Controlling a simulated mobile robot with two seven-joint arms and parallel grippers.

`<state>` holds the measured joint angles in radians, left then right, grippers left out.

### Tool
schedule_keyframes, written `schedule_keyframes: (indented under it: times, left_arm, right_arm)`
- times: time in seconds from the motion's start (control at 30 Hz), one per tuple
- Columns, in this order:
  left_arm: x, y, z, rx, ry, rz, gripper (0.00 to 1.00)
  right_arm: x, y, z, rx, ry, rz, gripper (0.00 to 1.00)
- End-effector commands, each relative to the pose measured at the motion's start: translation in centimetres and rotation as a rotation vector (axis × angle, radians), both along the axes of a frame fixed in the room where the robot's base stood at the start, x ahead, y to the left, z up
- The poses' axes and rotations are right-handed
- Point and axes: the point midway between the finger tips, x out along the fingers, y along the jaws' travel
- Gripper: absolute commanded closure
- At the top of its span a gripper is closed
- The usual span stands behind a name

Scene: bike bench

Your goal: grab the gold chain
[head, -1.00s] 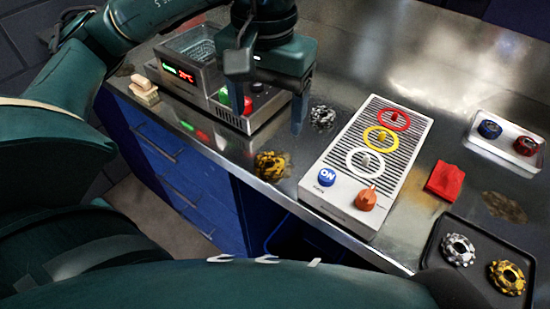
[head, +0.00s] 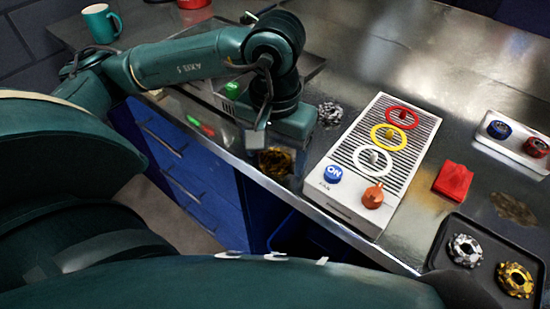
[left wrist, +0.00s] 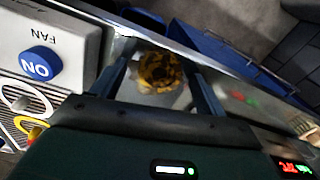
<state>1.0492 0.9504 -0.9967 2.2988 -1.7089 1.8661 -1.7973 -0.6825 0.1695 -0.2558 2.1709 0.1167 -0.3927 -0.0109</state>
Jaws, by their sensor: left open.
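The gold chain (head: 276,162) lies in a small heap near the front edge of the metal bench, left of the white fan panel. In the left wrist view the gold chain (left wrist: 160,71) shows between the two fingers. My left gripper (head: 280,160) is open and points down over the chain, with its fingers on either side of it. I cannot tell how far above the bench the fingertips are. The left gripper also shows in the left wrist view (left wrist: 165,75). My right gripper is not in view.
The fan panel (head: 349,186) with coloured rings stands close to the right. A silver chain (head: 329,114) lies behind. A black tray (head: 440,250) with a silver and a gold sprocket, a red cloth (head: 453,182) and a teal mug (head: 101,24) are also on the bench.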

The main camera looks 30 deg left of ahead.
Motion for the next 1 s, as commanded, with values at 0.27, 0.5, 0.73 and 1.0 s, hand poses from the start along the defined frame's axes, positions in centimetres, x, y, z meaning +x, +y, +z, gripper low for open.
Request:
schedule_keyframes:
  times: [0.27, 0.5, 0.73, 1.0]
  left_arm:
    - [0.00, -0.01, 0.04, 0.000, 0.000, 0.000, 0.43]
    - [0.01, -0.01, 0.05, 0.000, 0.000, 0.001, 0.62]
    - [0.01, -0.02, 0.08, -0.001, -0.001, 0.001, 0.77]
    - [0.10, -0.05, 0.92, -0.002, -0.004, 0.001, 0.77]
  right_arm:
    - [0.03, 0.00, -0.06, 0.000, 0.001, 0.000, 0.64]
    - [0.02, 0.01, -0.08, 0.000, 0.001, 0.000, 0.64]
    - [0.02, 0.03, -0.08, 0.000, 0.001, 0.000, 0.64]
    - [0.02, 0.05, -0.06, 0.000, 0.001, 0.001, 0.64]
